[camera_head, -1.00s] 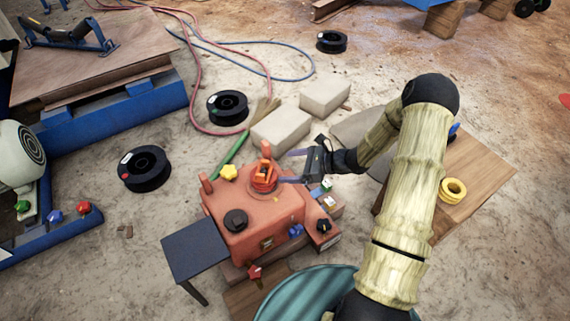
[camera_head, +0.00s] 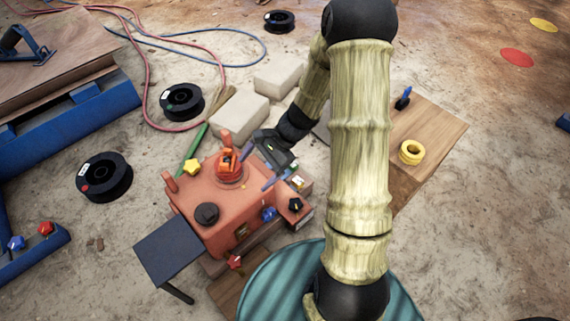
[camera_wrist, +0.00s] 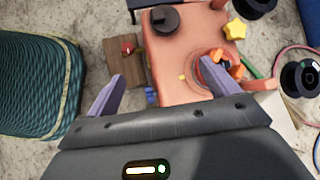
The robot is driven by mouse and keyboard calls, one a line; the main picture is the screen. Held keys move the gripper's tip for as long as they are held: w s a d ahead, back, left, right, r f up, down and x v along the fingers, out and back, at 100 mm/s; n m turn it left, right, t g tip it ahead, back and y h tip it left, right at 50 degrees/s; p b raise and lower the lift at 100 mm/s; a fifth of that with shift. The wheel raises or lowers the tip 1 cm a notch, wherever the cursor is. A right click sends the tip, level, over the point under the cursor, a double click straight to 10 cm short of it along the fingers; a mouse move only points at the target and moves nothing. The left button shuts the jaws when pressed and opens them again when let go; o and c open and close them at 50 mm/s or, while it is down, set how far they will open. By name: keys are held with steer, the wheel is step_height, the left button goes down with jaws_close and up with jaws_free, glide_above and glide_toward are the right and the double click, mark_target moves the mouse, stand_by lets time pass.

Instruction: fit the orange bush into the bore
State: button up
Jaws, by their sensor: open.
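The orange bush (camera_head: 228,163) stands upright on the round boss at the back right of the red-orange machine block (camera_head: 212,216). How deep it sits in the bore cannot be told; the bore itself is hidden. My gripper (camera_head: 260,166) is open and empty, just right of the bush and over the block's right side. In the wrist view the bush (camera_wrist: 232,68) shows beside the right finger of my gripper (camera_wrist: 160,70), partly covered by it. It is not between the fingers.
A yellow star knob (camera_head: 191,167), a black cap (camera_head: 207,213) and a blue knob (camera_head: 268,214) are on the block. A dark side table (camera_head: 168,250) stands left. Yellow rings (camera_head: 411,152) lie on a wooden board (camera_head: 440,130) at right. A teal ribbed drum (camera_head: 270,290) stands in front.

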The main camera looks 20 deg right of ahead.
steer(key=s+d+r+n+t+h, duration=0.2)
steer(key=s+d+r+n+h, duration=0.3)
steer(key=n, duration=0.8)
steer(key=s+r+h, duration=0.3)
steer(key=s+r, duration=0.2)
steer(key=r, duration=0.1)
steer(key=shift+r+t, duration=0.15)
steer(key=shift+t, duration=0.25)
steer(key=shift+r, duration=0.1)
steer(key=w+p+v, duration=0.3)
steer(key=p+v, duration=1.1)
steer(key=w+r+p+v, duration=0.1)
steer(key=w+p+v, duration=0.2)
steer(key=p+v, duration=1.1)
steer(key=w+r+p+v, duration=0.1)
steer(key=w+p+v, duration=0.2)
steer(key=p+v, duration=1.1)
steer(key=shift+w+r+p, duration=0.25)
steer(key=shift+r+p, duration=0.25)
steer(key=shift+p, duration=0.5)
steer(key=shift+f, duration=0.1)
